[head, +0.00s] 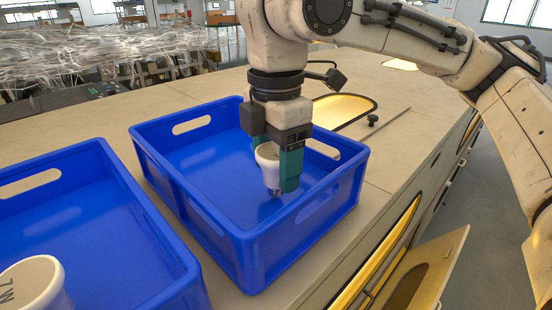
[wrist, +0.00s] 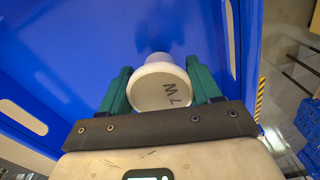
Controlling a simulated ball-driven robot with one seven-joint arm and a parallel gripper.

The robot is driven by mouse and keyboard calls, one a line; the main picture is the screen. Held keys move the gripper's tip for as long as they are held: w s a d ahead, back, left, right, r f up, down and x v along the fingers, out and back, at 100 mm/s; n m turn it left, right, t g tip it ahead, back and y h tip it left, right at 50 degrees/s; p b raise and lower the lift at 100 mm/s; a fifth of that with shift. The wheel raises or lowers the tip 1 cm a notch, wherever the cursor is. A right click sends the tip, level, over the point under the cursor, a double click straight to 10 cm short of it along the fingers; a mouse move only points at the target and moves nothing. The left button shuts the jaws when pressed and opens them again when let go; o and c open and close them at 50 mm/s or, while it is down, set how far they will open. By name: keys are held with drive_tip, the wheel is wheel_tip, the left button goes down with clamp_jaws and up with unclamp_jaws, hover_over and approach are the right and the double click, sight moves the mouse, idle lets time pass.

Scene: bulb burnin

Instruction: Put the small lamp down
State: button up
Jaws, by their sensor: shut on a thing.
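My gripper (head: 279,168) is shut on a small white lamp (head: 268,162), with a teal finger on each side of it. In the head view the lamp is inside the right blue crate (head: 310,218), near its front right wall, with its narrower metallic end down. I cannot tell whether that end touches the crate floor. In the wrist view the lamp (wrist: 160,88) shows its round white face with dark lettering between the two teal fingers (wrist: 160,92). A larger white lamp (head: 35,285) with lettering is in the left blue crate (head: 100,160), cut off by the picture edge.
Both crates stand on a beige bench (head: 390,100). The right crate's floor is bare around the gripper, with high walls on all sides. A glowing opening (head: 340,108) and a small black knob (head: 373,120) lie behind it. An open flap (head: 425,270) hangs at the bench's right side.

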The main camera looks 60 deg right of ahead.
drive_tip(key=shift+f, duration=0.15)
drive_tip(key=o, duration=1.1)
drive_tip(key=shift+c, duration=0.2)
wheel_tip(320, 180, up, 12)
drive_tip(key=shift+r, duration=0.15)
idle(0.4)
